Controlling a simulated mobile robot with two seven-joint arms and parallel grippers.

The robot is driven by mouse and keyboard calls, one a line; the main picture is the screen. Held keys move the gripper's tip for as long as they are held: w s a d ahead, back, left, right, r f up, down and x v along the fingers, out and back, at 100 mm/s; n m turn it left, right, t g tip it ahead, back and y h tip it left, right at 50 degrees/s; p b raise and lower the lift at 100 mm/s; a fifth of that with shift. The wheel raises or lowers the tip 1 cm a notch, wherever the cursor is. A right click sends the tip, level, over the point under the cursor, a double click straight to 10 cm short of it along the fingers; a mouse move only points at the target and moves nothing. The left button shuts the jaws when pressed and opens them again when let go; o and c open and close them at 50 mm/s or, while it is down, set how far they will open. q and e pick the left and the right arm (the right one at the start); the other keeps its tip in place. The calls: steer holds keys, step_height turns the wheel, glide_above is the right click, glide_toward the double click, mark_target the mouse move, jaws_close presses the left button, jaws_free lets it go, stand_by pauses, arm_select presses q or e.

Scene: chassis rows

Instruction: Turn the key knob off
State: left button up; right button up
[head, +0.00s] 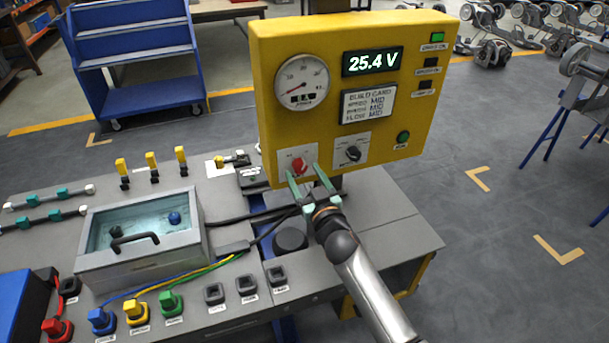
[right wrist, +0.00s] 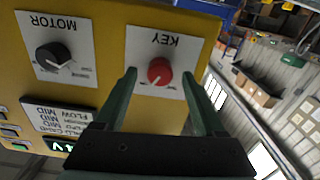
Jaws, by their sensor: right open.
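The red key knob (head: 298,165) sits on a white plate low on the left of the yellow panel (head: 430,90). In the right wrist view the key knob (right wrist: 159,71) is on the plate marked KEY, with a pale mark on its face. My right gripper (head: 306,172) is open at the panel's lower edge, its green fingers on either side of the knob in the head view. In the right wrist view the fingertips (right wrist: 159,72) flank the knob with gaps; contact is not visible. My left gripper is not in view.
The black motor knob (head: 353,153) is right of the key knob. The panel has a gauge (head: 302,82), a display (head: 372,61) reading 25.4 V and a lit green lamp (head: 437,37). A tank (head: 150,262) and several coloured plugs stand on the bench at left.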

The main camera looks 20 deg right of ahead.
steer(key=shift+w, duration=0.15)
steer(key=shift+c, duration=0.2)
jaws_close()
stand_by(0.4)
